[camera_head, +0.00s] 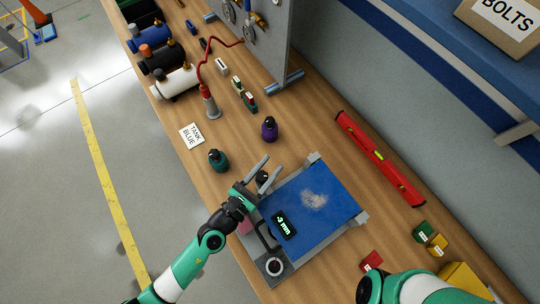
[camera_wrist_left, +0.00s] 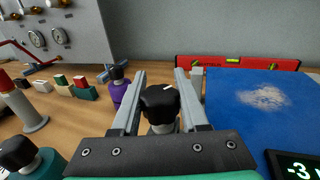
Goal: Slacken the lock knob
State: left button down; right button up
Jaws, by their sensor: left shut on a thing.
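The lock knob (camera_wrist_left: 160,103) is black and lobed, on a light metal stem, between the two grey fingers of my left gripper (camera_wrist_left: 160,78) in the left wrist view. The fingers are shut on it from both sides. In the head view the knob (camera_head: 262,177) shows as a dark round top between the fingers of my left gripper (camera_head: 266,172), at the left edge of the blue pad fixture (camera_head: 330,185). A small black display (camera_head: 284,225) on the fixture shows a reading in mm. My right arm shows at the bottom right; its gripper is out of view.
A red level (camera_head: 380,158) lies to the right. Small blocks (camera_head: 422,231) lie right of the fixture.

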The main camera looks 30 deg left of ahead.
pick_arm(q)
jog(key=shift+a+r+n+y+p, duration=0.15)
jog(key=shift+n+y+p, duration=0.6)
jog(key=shift+y, duration=0.45)
jog(key=shift+a+f+n+y+p, duration=0.1)
jog(key=shift+a+n+y+p, duration=0.1)
jog(key=shift+n+y+p, duration=0.8)
jog(key=shift+a+r+n+y+p, duration=0.15)
jog(key=shift+n+y+p, duration=0.35)
jog(key=shift+y, duration=0.9)
pick_arm(e)
notch_tip(320, 180, up, 6)
jog(key=shift+r, duration=0.25)
pick_arm(q)
jog(key=shift+f, duration=0.15)
jog(key=shift+c, duration=2.1)
grip_release()
